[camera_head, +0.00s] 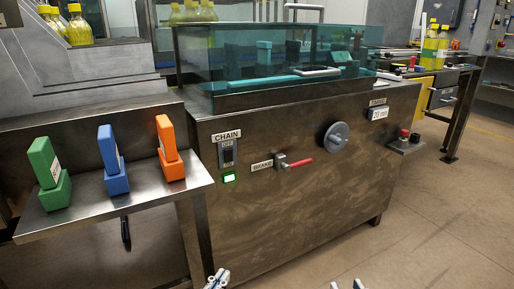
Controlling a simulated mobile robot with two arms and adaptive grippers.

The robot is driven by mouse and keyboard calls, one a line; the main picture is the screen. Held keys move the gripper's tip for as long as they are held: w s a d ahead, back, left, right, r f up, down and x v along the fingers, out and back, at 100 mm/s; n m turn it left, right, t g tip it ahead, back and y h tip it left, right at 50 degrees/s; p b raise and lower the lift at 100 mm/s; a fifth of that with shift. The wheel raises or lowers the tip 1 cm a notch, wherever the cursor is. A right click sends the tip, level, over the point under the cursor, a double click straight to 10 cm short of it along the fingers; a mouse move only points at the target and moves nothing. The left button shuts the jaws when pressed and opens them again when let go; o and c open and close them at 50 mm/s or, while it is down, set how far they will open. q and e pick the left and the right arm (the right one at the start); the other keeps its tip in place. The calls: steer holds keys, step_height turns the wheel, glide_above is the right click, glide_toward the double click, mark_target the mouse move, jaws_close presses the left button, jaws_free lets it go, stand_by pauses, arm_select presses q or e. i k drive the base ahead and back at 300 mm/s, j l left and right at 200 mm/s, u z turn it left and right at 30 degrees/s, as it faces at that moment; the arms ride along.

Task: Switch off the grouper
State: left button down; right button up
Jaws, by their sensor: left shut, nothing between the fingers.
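A metal machine cabinet (290,210) fills the middle. No label reading "grouper" is legible. On its front is a switch (228,153) under a sign reading CHAIN (226,136); its position is too small to tell. A green lamp (229,177) glows below it. To the right are a red-handled lever (298,163) by a BRAKE sign (262,165) and a round handwheel (336,138). My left gripper (217,279) is shut and empty at the bottom edge, below the switch. My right gripper (347,285) shows only two separated fingertips at the bottom edge, away from the controls.
A shelf (115,205) at left bears green (45,170), blue (112,160) and orange (168,148) blocks. A teal transparent guard (225,55) covers the machine top. A red button (405,133) sits on a side bracket. Floor at right (440,220) is clear.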

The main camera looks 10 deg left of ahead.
mark_target(228, 153)
steer(key=i+l+u, duration=0.1)
steer(key=i+l, duration=0.3)
steer(key=l, duration=0.15)
steer(key=i+l, duration=0.45)
steer(key=l+u, duration=0.05)
